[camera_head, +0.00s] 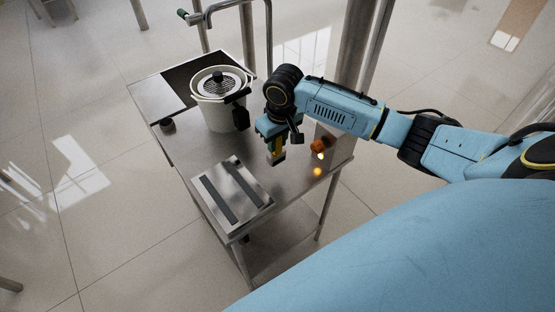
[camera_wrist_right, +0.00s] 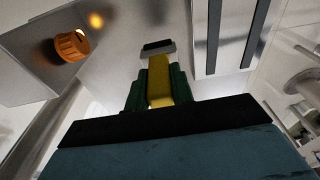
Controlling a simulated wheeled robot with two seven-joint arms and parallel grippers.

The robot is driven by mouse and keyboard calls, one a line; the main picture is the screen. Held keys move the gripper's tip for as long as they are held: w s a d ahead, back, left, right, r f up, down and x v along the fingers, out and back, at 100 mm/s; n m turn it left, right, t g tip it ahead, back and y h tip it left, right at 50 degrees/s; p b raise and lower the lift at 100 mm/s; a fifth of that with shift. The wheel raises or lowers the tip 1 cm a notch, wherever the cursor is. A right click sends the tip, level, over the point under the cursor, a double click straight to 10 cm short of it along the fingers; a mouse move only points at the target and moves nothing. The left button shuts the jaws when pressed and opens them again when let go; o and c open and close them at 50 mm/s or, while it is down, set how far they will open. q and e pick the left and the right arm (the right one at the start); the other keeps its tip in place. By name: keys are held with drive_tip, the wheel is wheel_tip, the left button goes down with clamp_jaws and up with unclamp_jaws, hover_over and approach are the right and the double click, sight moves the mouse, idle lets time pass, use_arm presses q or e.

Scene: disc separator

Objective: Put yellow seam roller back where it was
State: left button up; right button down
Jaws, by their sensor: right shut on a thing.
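The yellow seam roller (camera_wrist_right: 158,82) is held between the green fingers of my right gripper (camera_wrist_right: 157,88) in the right wrist view. Its dark and metallic end points away from the gripper. In the head view my right gripper (camera_head: 276,156) points down over the right part of the steel table (camera_head: 222,150), and a little yellow shows between its fingers. I cannot tell whether the roller touches the table top. My left gripper is out of view.
A white bucket (camera_head: 212,113) with a grated top stands at the back left. A steel plate with two dark strips (camera_head: 239,186) lies at the front. An orange knob (camera_wrist_right: 72,46) sits on a grey block near the right edge; it also shows in the head view (camera_head: 318,146).

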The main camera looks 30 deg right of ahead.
sight(277, 158)
wheel_tip(277, 158, down, 3)
drive_tip(key=shift+r, duration=0.1)
drive_tip(key=shift+f, duration=0.65)
wheel_tip(277, 158, down, 3)
drive_tip(key=shift+b, duration=0.5)
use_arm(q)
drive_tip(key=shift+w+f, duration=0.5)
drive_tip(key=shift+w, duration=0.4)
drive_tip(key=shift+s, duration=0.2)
use_arm(e)
drive_tip(key=shift+f, duration=0.1)
drive_tip(key=c, duration=1.2)
unclamp_jaws()
